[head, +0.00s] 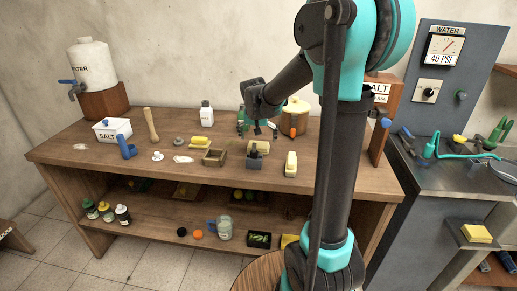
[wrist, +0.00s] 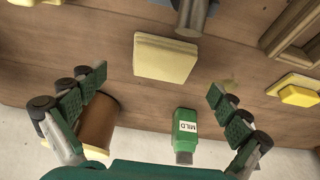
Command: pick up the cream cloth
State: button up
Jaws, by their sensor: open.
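The cream cloth (wrist: 164,58) is a folded, pale block lying flat on the wooden bench in the wrist view. In the head view the cloth (head: 262,146) shows small, just below my gripper and behind a grey object. My gripper (wrist: 153,85) is open and empty, with its two dark green fingers spread wide. In the head view my gripper (head: 258,129) hangs above the back part of the bench, pointing down. In the wrist view the cloth lies between the finger lines, beyond the fingertips; I see no contact.
A green bottle marked MILD (wrist: 185,135) stands between the fingers' lower parts. A brown pot (wrist: 98,120) is close by the left finger. A grey object (wrist: 193,12), a wooden box (wrist: 285,35) and a yellow block (wrist: 300,95) lie around the cloth.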

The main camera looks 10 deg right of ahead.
aim_at(258, 145)
jog(key=x, duration=0.5)
jog(key=shift+w+a, duration=0.1)
jog(key=shift+a, duration=0.05)
jog(key=shift+r, duration=0.1)
jog(key=c, duration=1.2)
